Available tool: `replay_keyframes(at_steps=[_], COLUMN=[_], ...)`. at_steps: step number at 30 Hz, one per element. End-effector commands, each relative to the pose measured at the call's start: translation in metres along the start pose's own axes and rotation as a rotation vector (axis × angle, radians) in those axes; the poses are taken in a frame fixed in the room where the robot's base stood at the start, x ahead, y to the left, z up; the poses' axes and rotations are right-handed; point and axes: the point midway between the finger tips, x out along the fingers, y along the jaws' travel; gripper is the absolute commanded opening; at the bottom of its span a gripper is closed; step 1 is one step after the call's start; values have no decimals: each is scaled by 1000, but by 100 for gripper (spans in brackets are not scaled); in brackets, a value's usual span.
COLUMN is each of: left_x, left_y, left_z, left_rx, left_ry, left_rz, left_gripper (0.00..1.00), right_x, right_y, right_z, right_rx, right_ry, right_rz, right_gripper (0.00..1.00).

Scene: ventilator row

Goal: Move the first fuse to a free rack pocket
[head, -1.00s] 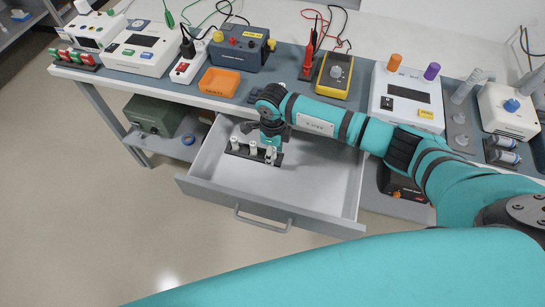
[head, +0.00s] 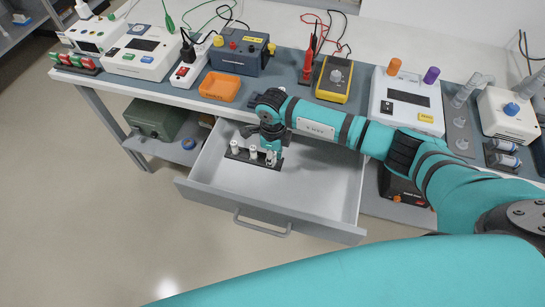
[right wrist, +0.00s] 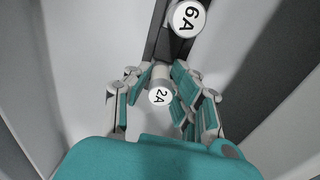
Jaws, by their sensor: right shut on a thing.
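The fuse rack (head: 240,155) is a dark strip lying in the open grey drawer. White fuses stand upright in it: one at its left end (head: 234,147) and one beside that (head: 253,151). My right gripper (head: 271,154) is at the rack's right end, pointing down. In the right wrist view its fingers (right wrist: 160,92) are closed around a white fuse marked 2A (right wrist: 160,96). A fuse marked 6A (right wrist: 187,17) stands farther along the dark rack there. I cannot tell whether the 2A fuse is seated or lifted. My left gripper is not in view.
The drawer (head: 320,185) is pulled out below the bench, with bare floor inside to the rack's right. On the bench above are an orange tray (head: 219,87), a yellow meter (head: 334,79) and a white device (head: 405,103). A green box (head: 157,117) stands on the lower shelf.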

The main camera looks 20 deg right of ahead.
Motion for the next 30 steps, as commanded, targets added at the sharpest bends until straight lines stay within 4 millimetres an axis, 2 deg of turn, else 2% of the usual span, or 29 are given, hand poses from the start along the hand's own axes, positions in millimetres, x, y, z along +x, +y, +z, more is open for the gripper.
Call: replay_keyframes(at_steps=[17, 30], left_x=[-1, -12], left_y=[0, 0], left_z=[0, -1], left_rx=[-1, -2], left_ry=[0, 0], left_rz=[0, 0], left_gripper=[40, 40], right_x=[-2, -17], right_y=[0, 0], right_z=[0, 0], right_rx=[0, 1], right_ry=[0, 0], right_rz=[-1, 0], right_gripper=[0, 0])
